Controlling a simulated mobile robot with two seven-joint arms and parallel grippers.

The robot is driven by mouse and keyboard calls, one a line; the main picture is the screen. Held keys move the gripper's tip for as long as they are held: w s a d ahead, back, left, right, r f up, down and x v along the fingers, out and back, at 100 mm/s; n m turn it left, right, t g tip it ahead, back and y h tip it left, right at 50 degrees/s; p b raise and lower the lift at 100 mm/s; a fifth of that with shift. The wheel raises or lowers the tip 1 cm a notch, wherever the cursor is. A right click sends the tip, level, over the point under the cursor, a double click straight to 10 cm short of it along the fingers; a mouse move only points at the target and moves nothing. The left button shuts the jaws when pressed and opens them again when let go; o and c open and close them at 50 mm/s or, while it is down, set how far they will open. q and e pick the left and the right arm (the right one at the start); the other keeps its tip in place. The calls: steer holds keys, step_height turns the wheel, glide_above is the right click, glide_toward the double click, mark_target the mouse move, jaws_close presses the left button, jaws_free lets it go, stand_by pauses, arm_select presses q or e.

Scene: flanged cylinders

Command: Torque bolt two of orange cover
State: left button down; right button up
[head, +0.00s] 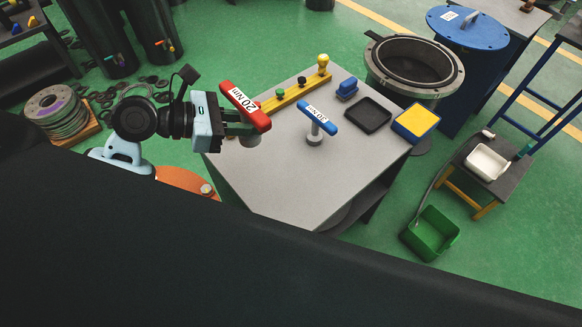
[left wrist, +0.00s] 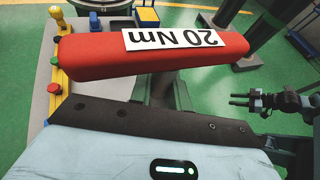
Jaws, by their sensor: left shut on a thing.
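My left gripper (head: 243,124) is shut on the red T-handled torque wrench (head: 246,106), labelled 20 Nm. The wrench is over the left edge of the grey table, beside its grey socket stand. In the left wrist view the red handle (left wrist: 150,55) spans the jaws. The orange cover (head: 185,181) shows at the lower left, largely hidden by my arm and body. One bolt (head: 207,189) shows on its edge; the other bolts are hidden. My right gripper (left wrist: 240,99) shows at the right of the left wrist view, its two fingers apart and empty.
On the grey table (head: 275,190) stand a blue T-handled wrench (head: 316,118), a yellow rail (head: 297,93) with knobs, a black tray (head: 367,115) and a yellow-blue box (head: 415,122). An open flanged cylinder (head: 450,88) and a blue-lidded drum (head: 470,35) stand behind.

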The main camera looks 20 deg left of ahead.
arm_select(q)
steer(key=shift+w+d+m, duration=0.3)
steer(key=shift+w+d, duration=0.05)
steer(key=shift+d, duration=0.3)
steer(key=w+f, duration=0.4)
steer(key=f, duration=0.5)
steer(key=shift+a, duration=0.4)
arm_select(e)
steer(key=shift+s, duration=0.1)
